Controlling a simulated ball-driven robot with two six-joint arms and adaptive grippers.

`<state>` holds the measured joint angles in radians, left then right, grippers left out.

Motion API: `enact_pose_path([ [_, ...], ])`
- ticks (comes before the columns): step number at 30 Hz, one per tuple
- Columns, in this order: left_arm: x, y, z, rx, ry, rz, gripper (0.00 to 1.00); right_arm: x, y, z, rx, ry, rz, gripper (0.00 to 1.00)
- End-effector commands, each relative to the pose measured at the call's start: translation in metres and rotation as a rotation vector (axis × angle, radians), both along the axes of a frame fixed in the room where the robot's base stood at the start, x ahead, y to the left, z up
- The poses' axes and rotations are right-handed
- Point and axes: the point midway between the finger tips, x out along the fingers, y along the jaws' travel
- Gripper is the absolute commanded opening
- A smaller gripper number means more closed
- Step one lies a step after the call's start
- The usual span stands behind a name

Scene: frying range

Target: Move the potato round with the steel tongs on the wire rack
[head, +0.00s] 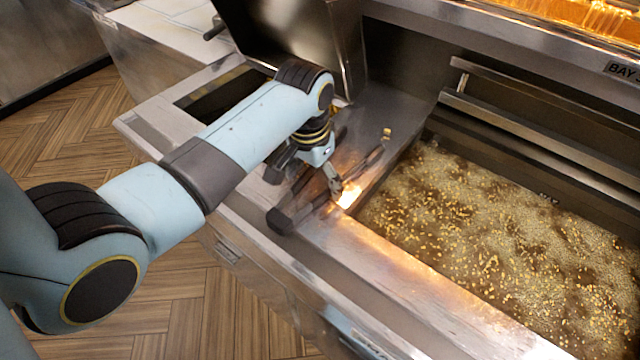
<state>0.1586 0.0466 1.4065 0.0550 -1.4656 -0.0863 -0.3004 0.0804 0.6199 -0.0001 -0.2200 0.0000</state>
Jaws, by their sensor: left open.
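My left gripper (335,183) is open, pointing down over the metal ledge left of the fryer. Dark bars with a thick blunt end (283,218) lie under and beside it and look like the tongs. The gripper partly hides them, and I cannot tell whether its fingers touch them. A small yellowish piece (387,132) sits near their far end. It may be the potato round, but it is too small to be sure. I cannot make out a wire rack. My right gripper is not in view.
The fryer vat (490,250) of bubbling oil with many floating golden bits fills the right. A bright glare (349,195) lies on the ledge by the gripper. A raised steel panel (300,40) stands behind my arm. The ledge's front part (400,275) is clear.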

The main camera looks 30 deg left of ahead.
Motion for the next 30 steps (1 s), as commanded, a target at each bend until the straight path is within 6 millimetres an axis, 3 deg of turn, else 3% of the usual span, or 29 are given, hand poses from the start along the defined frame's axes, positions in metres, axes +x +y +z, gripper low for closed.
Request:
enact_pose_path([
  [12, 0.0007, -0.0001, -0.0053, 0.000, 0.000, 0.000, 0.84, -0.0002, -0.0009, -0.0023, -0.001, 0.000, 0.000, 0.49],
  [20, 0.0006, -0.0001, -0.0053, 0.000, 0.000, 0.000, 0.52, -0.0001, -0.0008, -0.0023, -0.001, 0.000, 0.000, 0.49],
  [30, 0.0004, 0.0000, 0.0020, 0.000, 0.001, 0.000, 0.51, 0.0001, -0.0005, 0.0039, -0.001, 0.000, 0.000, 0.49],
])
